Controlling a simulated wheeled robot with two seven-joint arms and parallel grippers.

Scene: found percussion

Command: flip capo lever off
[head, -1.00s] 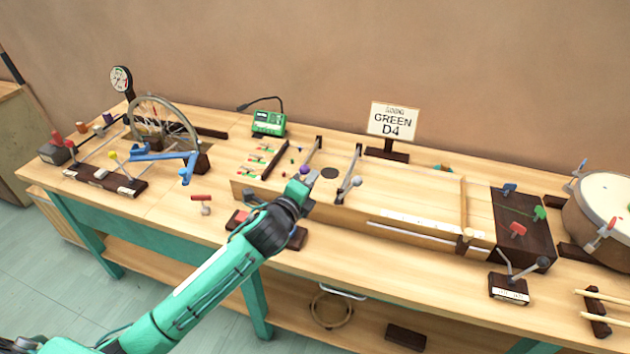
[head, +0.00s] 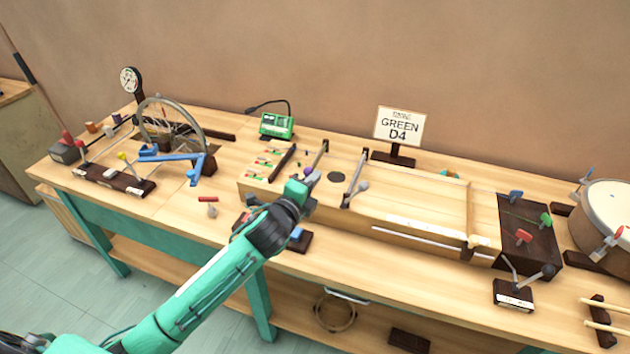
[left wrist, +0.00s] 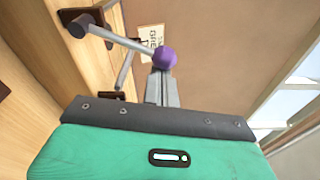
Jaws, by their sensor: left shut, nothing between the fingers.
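A lever with a purple knob (head: 307,171) stands on the long wooden string box (head: 420,203); I take it for the capo lever. In the left wrist view its purple knob (left wrist: 165,57) sits on a grey rod (left wrist: 122,37) that runs from a dark pivot (left wrist: 80,23) at upper left. My left gripper (head: 309,180) is shut and empty, close by the knob. In the left wrist view its fingertips (left wrist: 160,80) are right below the knob; I cannot tell whether they touch. A second lever with a grey knob (head: 362,186) stands to the right. My right gripper is out of view.
A green tuner (head: 277,126) and a GREEN D4 sign (head: 399,127) stand behind the box. A wheel (head: 170,125) with a blue crank is at left. A drum (head: 608,215) and a dark block with coloured pegs (head: 530,235) are at right.

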